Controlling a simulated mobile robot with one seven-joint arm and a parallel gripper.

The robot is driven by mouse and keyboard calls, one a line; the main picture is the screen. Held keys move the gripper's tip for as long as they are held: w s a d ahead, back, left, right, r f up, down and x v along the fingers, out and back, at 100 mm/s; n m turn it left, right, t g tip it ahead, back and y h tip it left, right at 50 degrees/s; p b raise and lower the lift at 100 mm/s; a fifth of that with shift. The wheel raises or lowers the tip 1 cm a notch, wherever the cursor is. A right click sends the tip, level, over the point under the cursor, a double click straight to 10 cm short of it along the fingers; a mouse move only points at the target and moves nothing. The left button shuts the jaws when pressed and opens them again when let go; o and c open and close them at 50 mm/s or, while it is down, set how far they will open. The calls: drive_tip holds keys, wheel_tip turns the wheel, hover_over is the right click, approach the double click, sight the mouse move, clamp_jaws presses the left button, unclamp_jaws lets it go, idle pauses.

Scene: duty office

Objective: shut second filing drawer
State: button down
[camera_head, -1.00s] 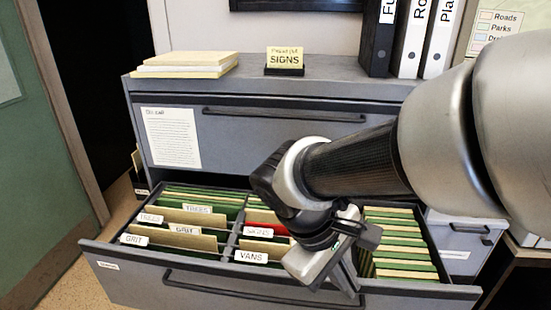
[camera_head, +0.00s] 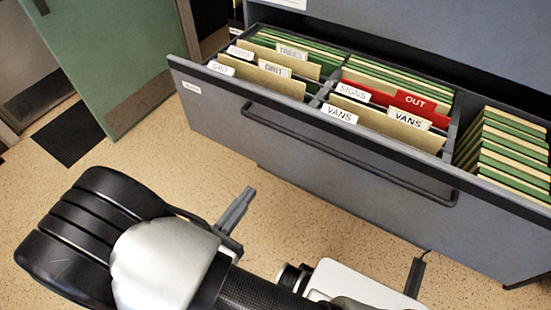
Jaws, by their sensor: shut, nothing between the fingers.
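The second filing drawer (camera_head: 215,115) stands pulled out of the grey cabinet, its front towards me and its inside in full view. Its dark bar handle (camera_head: 345,160) runs across the front. Hanging files with tan and green folders fill it, labelled GRIT, TREES, SIGNS and VANS, with a red OUT card (camera_head: 415,103) in the middle section. My gripper (camera_head: 246,196) is low at the lower left, in front of the drawer and apart from its face and handle. Its fingers look shut and empty. My arm hides part of the floor.
The cabinet face above the drawer (camera_head: 430,28) is closed. A green door (camera_head: 125,60) stands at the left, with a dark mat (camera_head: 70,135) on the speckled floor (camera_head: 150,150). The floor between door and drawer is clear.

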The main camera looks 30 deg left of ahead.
sight(283, 150)
drive_tip(key=w, duration=0.9)
drive_tip(key=w+b, duration=0.1)
drive_tip(key=w, duration=0.3)
drive_tip(key=shift+w+d, duration=0.3)
drive_tip(key=shift+w, duration=0.05)
drive_tip(key=shift+w, duration=0.1)
